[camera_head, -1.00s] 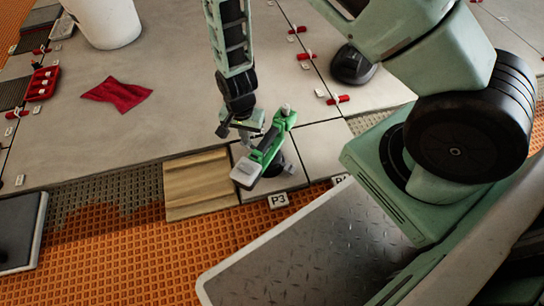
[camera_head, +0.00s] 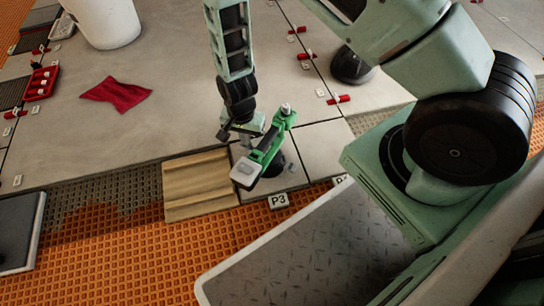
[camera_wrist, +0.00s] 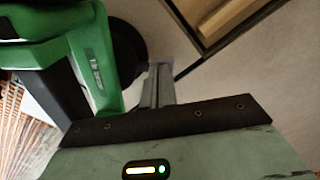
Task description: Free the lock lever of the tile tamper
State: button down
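The tile tamper (camera_head: 265,155) has a green body, a pale grey block at its near end and a black round base. It stands on a small grey tile beside the P3 tag. In the wrist view its green body (camera_wrist: 95,65) fills the upper left. My gripper (camera_head: 240,131) is low at the tamper's far left side, very close to it. In the wrist view its grey fingers (camera_wrist: 158,85) look together, beside the green body with nothing seen between them. I cannot tell whether they touch the tamper. The lock lever is not clearly distinguishable.
A wooden board (camera_head: 197,186) lies left of the tamper's tile. The P3 tag (camera_head: 278,201) is in front. A red cloth (camera_head: 116,93), a white bucket (camera_head: 107,22) and a red tray (camera_head: 42,82) are farther back. A dark rounded object (camera_head: 352,66) is partly behind my arm.

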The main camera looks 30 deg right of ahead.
jog(key=shift+f, duration=0.2)
jog(key=shift+r, duration=0.1)
notch_tip(320, 180, up, 7)
jog(key=p, duration=0.7)
